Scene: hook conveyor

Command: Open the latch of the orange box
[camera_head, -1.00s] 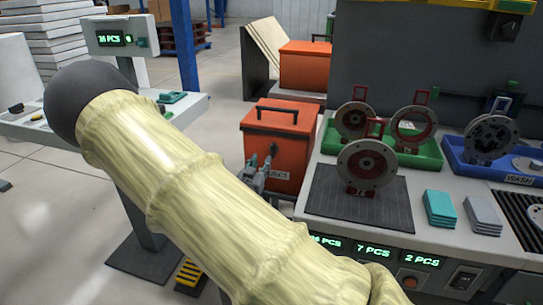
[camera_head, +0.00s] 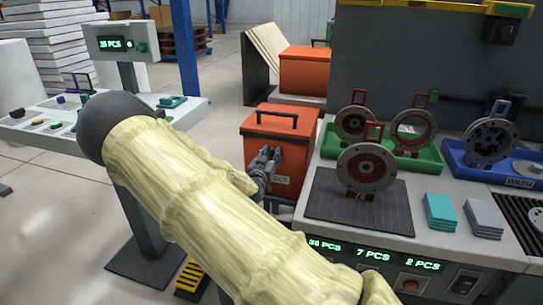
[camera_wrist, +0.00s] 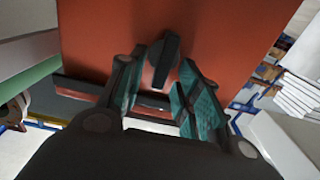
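The orange box (camera_head: 253,135) with a black top handle (camera_head: 277,112) stands left of the workbench, with a partly hidden white label on its front. My gripper (camera_head: 270,153) is at the front of this box. In the wrist view the orange front face (camera_wrist: 225,35) fills the upper middle. A dark upright latch (camera_wrist: 165,62) shows on it. My gripper's teal-padded fingers (camera_wrist: 157,66) are apart, one to each side of the latch in the picture. I cannot tell whether they touch it. The head view does not show the latch clearly.
The workbench (camera_head: 310,198) is close on the right, with a dark mat, a disc part (camera_head: 366,170) on a stand, and green and blue trays. A second orange box (camera_head: 305,72) stands behind. A control stand (camera_head: 185,115) is at left, beside open floor.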

